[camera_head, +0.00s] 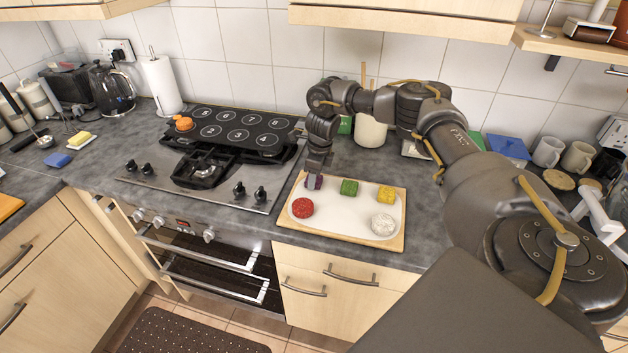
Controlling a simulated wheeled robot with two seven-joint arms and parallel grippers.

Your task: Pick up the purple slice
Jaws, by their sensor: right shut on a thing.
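The purple slice (314,182) is at the back left of a white board with a wooden rim (342,221). My right gripper (315,178) reaches down over it from behind and is shut on it. The gripper hides part of the slice, and I cannot tell whether it still touches the board. A red slice (303,208), a green slice (349,187), a yellow slice (386,195) and a white slice (383,224) lie on the same board. My left gripper is not in view.
Left of the board is a hob (205,170) with a black numbered tray (235,130) behind it, holding an orange item (183,123). A cream utensil pot (370,130) stands behind the board. Mugs (577,157) stand at right.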

